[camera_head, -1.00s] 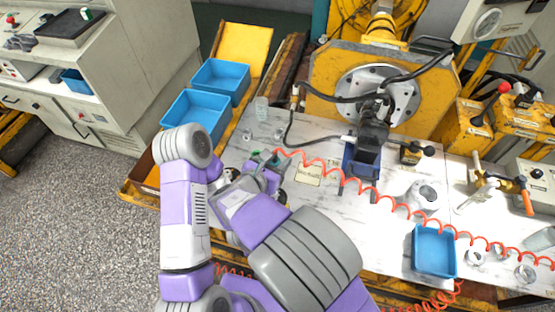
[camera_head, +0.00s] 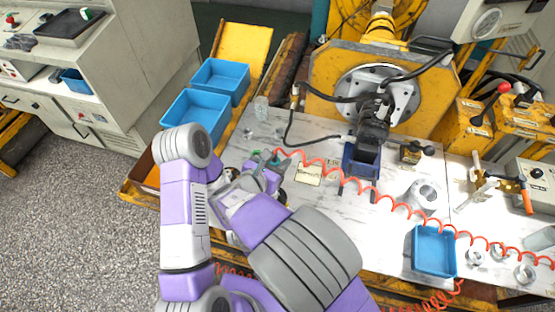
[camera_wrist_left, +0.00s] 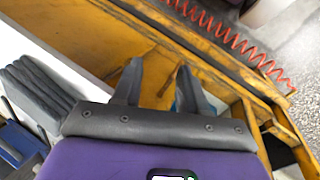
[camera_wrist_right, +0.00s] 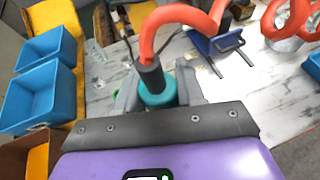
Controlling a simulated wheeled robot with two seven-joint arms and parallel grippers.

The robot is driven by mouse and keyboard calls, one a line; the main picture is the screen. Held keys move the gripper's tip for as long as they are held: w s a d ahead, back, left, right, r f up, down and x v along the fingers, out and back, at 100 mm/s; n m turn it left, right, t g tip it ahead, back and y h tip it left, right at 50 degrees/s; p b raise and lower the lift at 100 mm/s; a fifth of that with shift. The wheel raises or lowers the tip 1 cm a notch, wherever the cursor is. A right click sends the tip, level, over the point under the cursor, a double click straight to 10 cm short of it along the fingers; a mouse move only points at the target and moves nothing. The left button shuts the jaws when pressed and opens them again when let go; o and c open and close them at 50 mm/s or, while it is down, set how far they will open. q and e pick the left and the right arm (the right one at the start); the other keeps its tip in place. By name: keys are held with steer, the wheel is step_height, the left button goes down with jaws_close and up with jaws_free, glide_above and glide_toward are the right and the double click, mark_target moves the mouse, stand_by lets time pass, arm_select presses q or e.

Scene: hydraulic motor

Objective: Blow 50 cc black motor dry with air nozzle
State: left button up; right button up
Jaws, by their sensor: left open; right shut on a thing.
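My right gripper (camera_wrist_right: 157,92) is shut on the air nozzle, whose teal collar (camera_wrist_right: 158,92) shows between the fingers in the right wrist view. A red coiled hose (camera_wrist_right: 185,14) runs from its dark end. In the head view this gripper (camera_head: 264,168) is above the left part of the white worktop. A black part that looks like the motor (camera_head: 372,132) is at the yellow machine's round plate, above a blue holder (camera_head: 360,162), to the right of and apart from the nozzle. My left gripper (camera_wrist_left: 162,85) is open and empty near a yellow frame; the head view hides it.
Two blue bins (camera_head: 220,78) stand on a yellow shelf at the left. Another blue bin (camera_head: 455,258) is at the front right. The red hose crosses the worktop (camera_head: 325,225) to the right edge. Black hoses hang by the machine (camera_head: 440,90).

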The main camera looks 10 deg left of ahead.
stand_by(0.3)
step_height(320, 180, up, 7)
steer(key=p, duration=0.6)
stand_by(0.7)
steer(key=d+f+m+g+h, duration=0.2)
steer(key=d+f, duration=0.3)
steer(key=d, duration=0.9)
steer(key=d+f+m+g+h, duration=0.2)
steer(key=d+f+m+h, duration=0.2)
steer(key=d, duration=1.1)
step_height(320, 180, down, 2)
steer(key=shift+w+f+m+h, duration=0.15)
steer(key=shift+w+m+h, duration=0.15)
steer(key=shift+m+h, duration=0.15)
